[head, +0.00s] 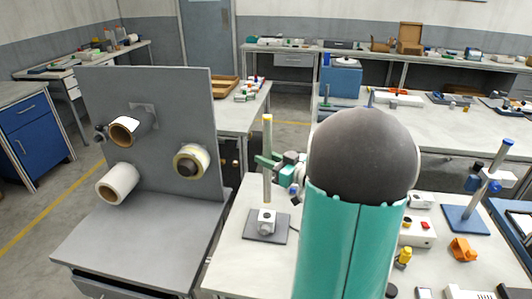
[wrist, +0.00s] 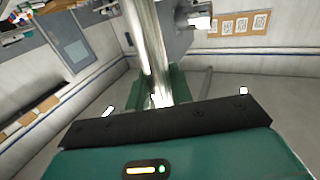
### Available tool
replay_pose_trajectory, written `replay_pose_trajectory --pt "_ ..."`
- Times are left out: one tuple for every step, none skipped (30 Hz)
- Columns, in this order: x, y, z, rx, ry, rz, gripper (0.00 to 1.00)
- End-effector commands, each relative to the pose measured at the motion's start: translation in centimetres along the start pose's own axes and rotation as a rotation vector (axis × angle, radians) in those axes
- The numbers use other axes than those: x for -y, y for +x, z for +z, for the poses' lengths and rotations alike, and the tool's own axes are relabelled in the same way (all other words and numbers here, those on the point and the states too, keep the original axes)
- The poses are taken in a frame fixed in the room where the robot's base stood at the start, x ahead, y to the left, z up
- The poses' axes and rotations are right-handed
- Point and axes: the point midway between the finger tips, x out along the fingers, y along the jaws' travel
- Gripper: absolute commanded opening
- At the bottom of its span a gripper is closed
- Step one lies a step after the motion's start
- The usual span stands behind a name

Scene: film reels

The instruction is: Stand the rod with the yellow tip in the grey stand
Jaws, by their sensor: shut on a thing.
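The rod with the yellow tip (head: 267,178) is upright, its yellow end at the top. My gripper (head: 267,161) is shut on it at its middle. In the wrist view the shiny metal rod (wrist: 149,48) runs up from between my green fingers (wrist: 160,88). The grey stand (head: 266,222) is a small pale block on a dark square plate on the white table, right below the rod. The rod's lower end shows just over the block's top. I cannot tell whether it touches the block. The wrist view does not show the stand.
My large arm link hides the table's middle. Left of the stand is a grey panel (head: 150,90) with several reels on pegs. On the right are a blue stand with a rod (head: 467,218), an orange part (head: 463,249) and small boxes. The table's left front is clear.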

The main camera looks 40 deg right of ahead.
Motion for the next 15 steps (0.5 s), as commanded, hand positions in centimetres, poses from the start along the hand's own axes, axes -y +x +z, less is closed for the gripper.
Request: replay_pose_trajectory --pt "0.0 0.0 0.6 0.000 0.003 0.000 0.00" --pt "0.0 0.0 0.9 0.000 0.003 0.000 0.00" --pt "0.0 0.0 1.4 0.001 0.003 0.000 0.00" --pt "0.0 0.0 1.7 0.000 0.004 -0.001 0.00" --pt "0.1 0.0 2.0 0.000 0.003 -0.001 0.00" --pt "0.1 0.0 2.4 -0.001 0.002 -0.001 0.00" --pt "0.1 0.1 2.8 -0.001 0.003 -0.002 0.00" --pt "0.1 0.1 3.1 -0.001 0.004 -0.002 0.00" --pt "0.2 0.1 3.5 -0.001 0.003 -0.002 0.00" --pt "0.2 0.1 3.8 -0.001 0.002 -0.002 0.00" --pt "0.2 0.1 4.2 -0.001 0.003 -0.003 0.00" --pt "0.3 0.1 4.6 0.000 0.003 -0.003 0.00" --pt "0.3 0.1 4.9 0.000 0.002 -0.004 0.00" --pt "0.3 0.1 5.2 0.000 0.002 -0.004 0.00" --pt "0.3 0.1 5.6 -0.001 0.002 -0.005 0.00"
